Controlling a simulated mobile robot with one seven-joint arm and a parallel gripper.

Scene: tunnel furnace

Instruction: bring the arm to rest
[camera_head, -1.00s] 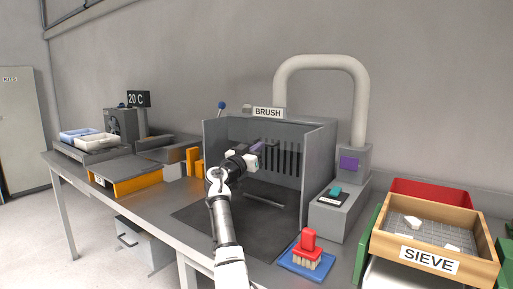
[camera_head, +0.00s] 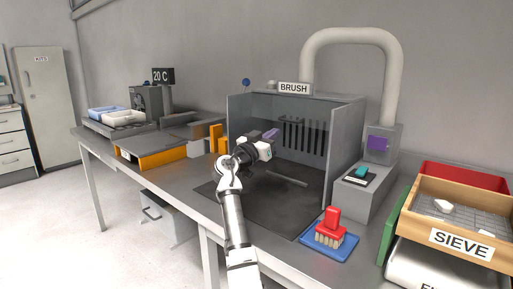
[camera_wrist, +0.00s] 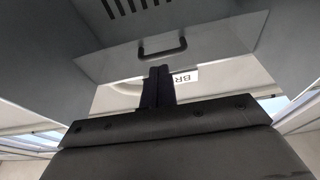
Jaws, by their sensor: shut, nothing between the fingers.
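My gripper (camera_head: 270,136) is at the end of my bent arm, raised in front of the open grey brush booth (camera_head: 345,150). In the wrist view its two dark fingers (camera_wrist: 158,86) are together with nothing between them. The booth's slotted grey panel with a dark handle (camera_wrist: 162,48) shows beyond the fingers, and part of the BRUSH sign (camera_wrist: 184,79) shows behind them. In the head view my gripper partly covers the booth's inside.
A red brush (camera_head: 331,228) stands on a blue mat (camera_head: 345,246) right of my arm. A wooden sieve box (camera_head: 412,222) with white pieces is at the right. An orange-edged grey plate (camera_head: 165,156) and trays (camera_head: 124,119) lie left. Bare floor (camera_head: 60,235) is at front left.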

